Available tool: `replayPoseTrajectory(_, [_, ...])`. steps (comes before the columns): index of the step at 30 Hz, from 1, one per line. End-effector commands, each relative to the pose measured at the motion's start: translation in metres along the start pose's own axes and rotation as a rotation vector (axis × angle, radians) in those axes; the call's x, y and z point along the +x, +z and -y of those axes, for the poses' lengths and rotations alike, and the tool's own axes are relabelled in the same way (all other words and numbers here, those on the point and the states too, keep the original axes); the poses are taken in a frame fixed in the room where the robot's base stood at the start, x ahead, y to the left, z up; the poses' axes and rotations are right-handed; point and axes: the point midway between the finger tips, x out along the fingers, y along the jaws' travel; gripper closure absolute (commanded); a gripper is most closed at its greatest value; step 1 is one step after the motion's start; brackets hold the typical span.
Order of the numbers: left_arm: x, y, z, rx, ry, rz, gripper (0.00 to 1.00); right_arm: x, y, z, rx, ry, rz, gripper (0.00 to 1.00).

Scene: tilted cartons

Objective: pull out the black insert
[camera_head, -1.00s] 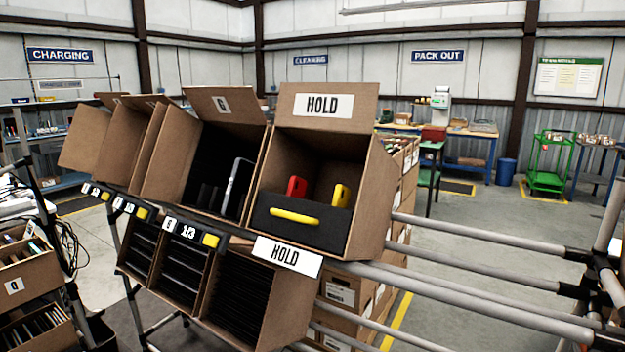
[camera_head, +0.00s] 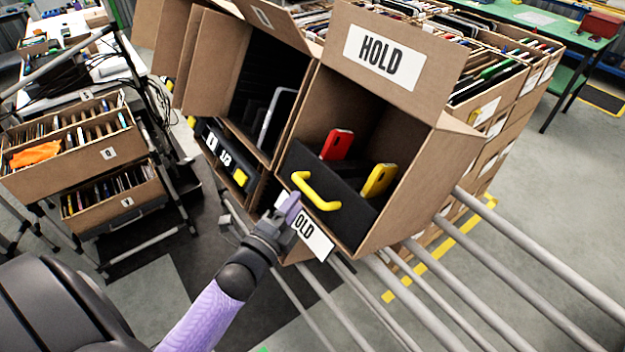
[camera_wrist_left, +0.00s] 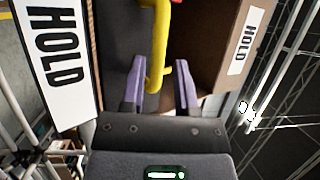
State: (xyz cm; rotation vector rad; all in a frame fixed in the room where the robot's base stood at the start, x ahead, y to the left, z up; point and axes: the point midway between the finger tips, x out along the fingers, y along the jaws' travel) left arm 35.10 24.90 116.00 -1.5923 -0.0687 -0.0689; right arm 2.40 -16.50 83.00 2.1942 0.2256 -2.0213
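The black insert (camera_head: 330,190) sits in the tilted carton marked HOLD (camera_head: 412,195), its yellow handle (camera_head: 316,192) on the front. A red item (camera_head: 337,144) and a yellow item (camera_head: 378,180) stand up behind the insert's front. My left gripper (camera_head: 291,206) is just in front of the handle's left end. In the left wrist view its two purple fingers (camera_wrist_left: 160,82) are open, with the yellow handle (camera_wrist_left: 158,45) showing between them. No grip on it shows; whether a finger touches it I cannot tell. My right gripper is out of view.
A neighbouring carton (camera_head: 250,95) holding a light-edged tablet (camera_head: 275,120) stands close on the left. Metal rails (camera_head: 480,250) run below and right of the HOLD carton. A HOLD label (camera_head: 312,235) hangs at its lower front, partly behind my gripper.

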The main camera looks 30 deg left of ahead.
Motion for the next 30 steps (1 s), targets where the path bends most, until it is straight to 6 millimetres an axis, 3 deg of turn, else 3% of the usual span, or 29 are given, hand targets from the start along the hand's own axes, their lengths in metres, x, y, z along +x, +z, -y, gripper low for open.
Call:
replayPoseTrajectory(3, [0.024,0.000,0.000,-0.003,-0.001,0.000,0.62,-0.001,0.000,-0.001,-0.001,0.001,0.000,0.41])
replayPoseTrajectory(8, [0.042,0.000,-0.001,-0.004,0.000,0.000,0.62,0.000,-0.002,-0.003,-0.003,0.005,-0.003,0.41])
replayPoseTrajectory(18, [0.048,0.000,-0.001,-0.004,0.002,0.000,0.62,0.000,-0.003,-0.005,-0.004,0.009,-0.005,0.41])
replayPoseTrajectory(24, [0.048,0.000,-0.001,-0.004,0.002,0.000,1.00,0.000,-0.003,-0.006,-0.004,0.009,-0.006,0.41])
replayPoseTrajectory(30, [0.048,0.000,-0.001,-0.004,0.003,0.000,1.00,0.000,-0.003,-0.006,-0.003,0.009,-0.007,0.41])
